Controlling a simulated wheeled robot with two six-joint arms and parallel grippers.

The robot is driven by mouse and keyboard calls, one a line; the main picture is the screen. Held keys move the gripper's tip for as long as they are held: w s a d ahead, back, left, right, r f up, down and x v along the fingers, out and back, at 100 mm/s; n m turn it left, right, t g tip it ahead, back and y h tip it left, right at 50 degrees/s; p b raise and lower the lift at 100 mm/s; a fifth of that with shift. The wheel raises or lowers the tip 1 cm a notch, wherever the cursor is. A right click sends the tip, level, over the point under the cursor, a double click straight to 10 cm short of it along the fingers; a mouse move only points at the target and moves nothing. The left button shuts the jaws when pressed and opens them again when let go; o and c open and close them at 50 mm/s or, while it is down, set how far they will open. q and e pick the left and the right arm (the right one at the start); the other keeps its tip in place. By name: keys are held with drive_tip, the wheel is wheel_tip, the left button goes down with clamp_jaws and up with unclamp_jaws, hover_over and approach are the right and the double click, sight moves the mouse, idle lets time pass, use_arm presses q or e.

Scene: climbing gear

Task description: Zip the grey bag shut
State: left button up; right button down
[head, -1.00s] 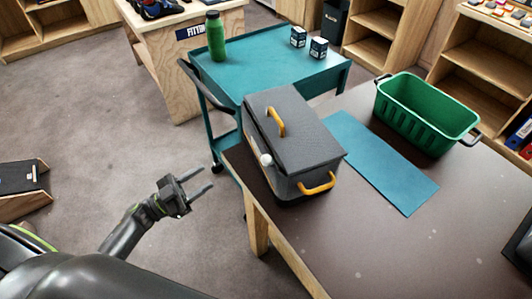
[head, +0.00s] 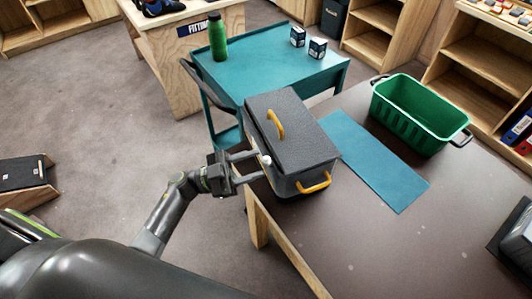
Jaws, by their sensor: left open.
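The grey bag (head: 296,143) stands at the left edge of the brown table, with a yellow handle on its top and another yellow handle (head: 314,184) on its near end. A small white zip pull (head: 266,160) shows on its left side. The top panel lies over the bag; how far the zip is closed is too small to tell. My left gripper (head: 261,163) is open at the bag's left side, its fingertips close to the white pull, one above and one below it. Whether they touch it I cannot tell. My right gripper is not in view.
A blue mat (head: 378,165) lies right of the bag on the brown table (head: 345,235). A green crate (head: 412,119) stands beyond it. A teal cart (head: 262,76) behind holds a green bottle (head: 217,37) and two small boxes. The table's front is clear.

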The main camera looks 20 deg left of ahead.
sight(266, 166)
use_arm(q)
drive_tip(key=shift+p+x, duration=0.45)
drive_tip(key=shift+x, duration=1.6)
drive_tip(key=shift+c, duration=0.4)
clamp_jaws()
